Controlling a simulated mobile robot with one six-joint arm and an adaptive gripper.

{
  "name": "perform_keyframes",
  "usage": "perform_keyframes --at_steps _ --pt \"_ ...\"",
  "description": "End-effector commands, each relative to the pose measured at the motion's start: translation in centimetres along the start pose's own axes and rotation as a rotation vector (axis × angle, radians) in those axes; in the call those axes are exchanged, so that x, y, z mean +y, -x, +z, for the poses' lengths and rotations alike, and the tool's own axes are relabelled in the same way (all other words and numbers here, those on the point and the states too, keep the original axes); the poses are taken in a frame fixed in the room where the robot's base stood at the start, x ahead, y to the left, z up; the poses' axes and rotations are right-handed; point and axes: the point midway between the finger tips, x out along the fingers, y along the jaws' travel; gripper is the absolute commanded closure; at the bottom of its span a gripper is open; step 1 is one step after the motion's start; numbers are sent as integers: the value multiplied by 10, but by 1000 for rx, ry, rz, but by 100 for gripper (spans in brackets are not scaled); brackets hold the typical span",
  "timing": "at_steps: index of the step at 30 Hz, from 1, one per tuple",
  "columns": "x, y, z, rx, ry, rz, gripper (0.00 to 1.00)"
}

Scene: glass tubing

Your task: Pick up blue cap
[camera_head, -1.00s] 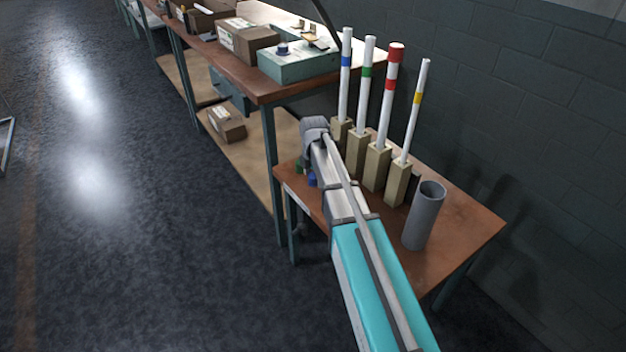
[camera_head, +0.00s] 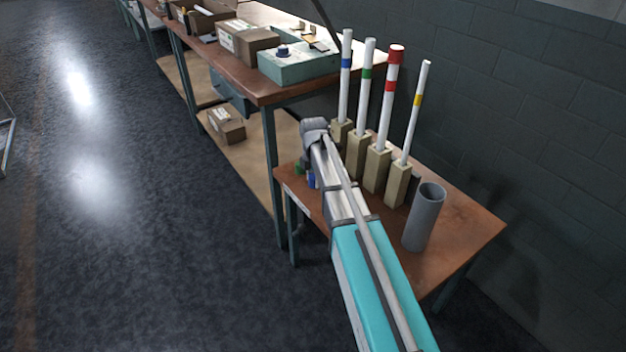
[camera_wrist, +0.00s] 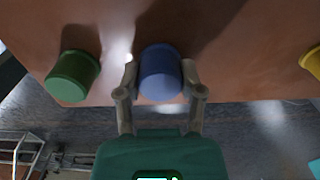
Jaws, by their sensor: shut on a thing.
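The blue cap (camera_wrist: 160,74) is between the two fingers of my gripper (camera_wrist: 160,82) in the wrist view. My gripper is shut on it, one finger on each side. The cap is at the table's edge in that view; I cannot tell whether it is clear of the tabletop. In the head view a small part of the blue cap (camera_head: 311,180) shows beside my arm, and the fingers are hidden. The green cap (camera_wrist: 73,76) stands to the left in the wrist view.
A yellow cap (camera_wrist: 313,62) is at the right edge of the wrist view. Several banded tubes stand in wooden blocks, including the red-capped tube (camera_head: 390,95). A grey open cylinder (camera_head: 424,218) stands at the right of the table (camera_head: 462,228). A longer workbench (camera_head: 262,88) is behind.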

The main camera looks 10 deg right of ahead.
Motion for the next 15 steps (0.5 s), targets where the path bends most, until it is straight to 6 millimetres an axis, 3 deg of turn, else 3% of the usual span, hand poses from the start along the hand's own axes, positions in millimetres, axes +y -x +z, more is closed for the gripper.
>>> perform_keyframes --at_steps 15 --pt "-1 37 0 0 0 0 69"
